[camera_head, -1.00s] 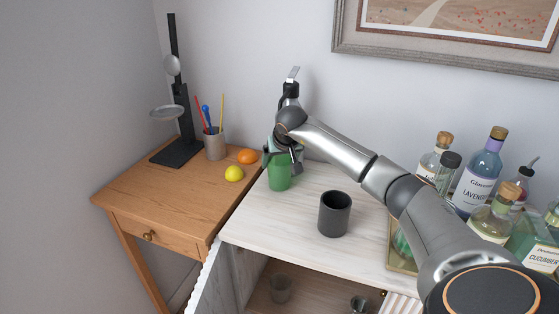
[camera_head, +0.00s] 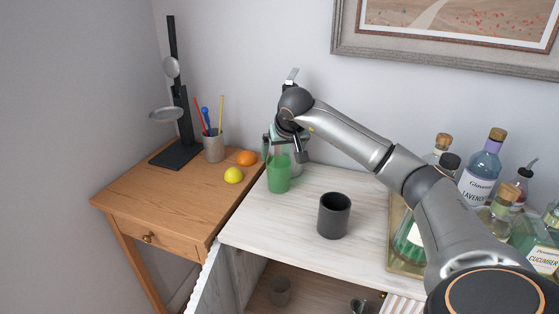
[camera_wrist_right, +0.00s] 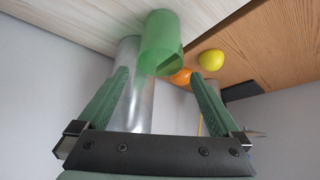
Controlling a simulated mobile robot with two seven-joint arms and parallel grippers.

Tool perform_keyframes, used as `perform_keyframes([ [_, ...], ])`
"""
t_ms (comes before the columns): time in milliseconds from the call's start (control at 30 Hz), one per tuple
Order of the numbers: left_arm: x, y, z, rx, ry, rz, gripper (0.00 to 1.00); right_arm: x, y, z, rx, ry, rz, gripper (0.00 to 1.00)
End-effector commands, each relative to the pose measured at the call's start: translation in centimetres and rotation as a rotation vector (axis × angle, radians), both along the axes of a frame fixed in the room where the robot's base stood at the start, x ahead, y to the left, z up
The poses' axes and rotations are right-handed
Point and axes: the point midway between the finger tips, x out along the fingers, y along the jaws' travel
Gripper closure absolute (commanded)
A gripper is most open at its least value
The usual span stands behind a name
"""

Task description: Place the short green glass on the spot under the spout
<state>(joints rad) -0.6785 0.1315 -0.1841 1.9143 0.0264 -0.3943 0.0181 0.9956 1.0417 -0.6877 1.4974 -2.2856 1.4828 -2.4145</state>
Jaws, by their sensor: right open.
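A translucent green glass (camera_head: 278,175) stands upright near the back left edge of the white counter. My right gripper (camera_head: 284,150) is open around or just above its upper part, in front of the wall. In the right wrist view the green glass (camera_wrist_right: 162,42) lies just beyond and between the open fingertips (camera_wrist_right: 160,74); I cannot tell if they touch it. A silver cylinder (camera_wrist_right: 128,85) stands close beside the glass there. In the head view a black top with a silver lever (camera_head: 291,76) shows behind my arm. I cannot make out the spout or the spot. My left gripper is not in view.
A dark cup (camera_head: 334,215) stands on the counter (camera_head: 262,222). Bottles, including a lavender one (camera_head: 480,165), crowd the right. The wooden table (camera_head: 165,198) holds a lemon (camera_head: 233,175), an orange (camera_head: 246,158), a pencil cup (camera_head: 213,147) and a black stand (camera_head: 176,154).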

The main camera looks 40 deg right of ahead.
Motion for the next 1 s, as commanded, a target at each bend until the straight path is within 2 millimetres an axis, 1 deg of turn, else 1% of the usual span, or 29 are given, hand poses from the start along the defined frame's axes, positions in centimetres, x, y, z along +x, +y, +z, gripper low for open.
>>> perform_keyframes([
  [33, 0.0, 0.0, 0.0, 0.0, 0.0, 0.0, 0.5, -0.5, 0.3, 1.1, 0.0, -0.004, 0.001, 0.0],
  [100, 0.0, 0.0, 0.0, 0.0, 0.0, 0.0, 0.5, -1.1, 0.6, 2.2, -0.002, -0.003, 0.001, 0.0],
  [200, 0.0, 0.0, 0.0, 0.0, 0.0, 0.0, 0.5, -1.8, 1.1, 3.5, 0.001, -0.003, 0.001, 0.0],
  [300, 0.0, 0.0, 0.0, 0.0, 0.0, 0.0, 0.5, -2.3, 1.3, 4.2, 0.0, -0.001, 0.0, 0.0],
  [500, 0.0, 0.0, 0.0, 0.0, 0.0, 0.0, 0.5, -2.7, 1.5, 4.7, 0.001, 0.001, -0.001, 0.0],
  [700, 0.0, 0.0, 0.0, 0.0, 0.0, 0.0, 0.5, -2.6, 1.5, 4.6, 0.002, 0.001, 0.0, 0.0],
  [767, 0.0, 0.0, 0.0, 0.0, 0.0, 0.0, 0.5, -2.5, 2.0, 4.4, 0.016, -0.003, 0.005, 0.0],
  [833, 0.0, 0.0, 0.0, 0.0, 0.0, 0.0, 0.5, -1.9, 3.7, 3.4, 0.069, -0.017, 0.025, 0.0],
  [867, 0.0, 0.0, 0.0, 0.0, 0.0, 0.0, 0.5, -1.6, 5.0, 2.9, 0.107, -0.029, 0.037, 0.0],
  [967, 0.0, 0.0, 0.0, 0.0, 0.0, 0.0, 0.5, -0.5, 11.5, 0.3, 0.33, -0.072, 0.081, 0.0],
  [1000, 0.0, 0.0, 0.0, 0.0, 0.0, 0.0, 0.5, -0.4, 15.0, -0.6, 0.461, -0.086, 0.091, 0.0],
])
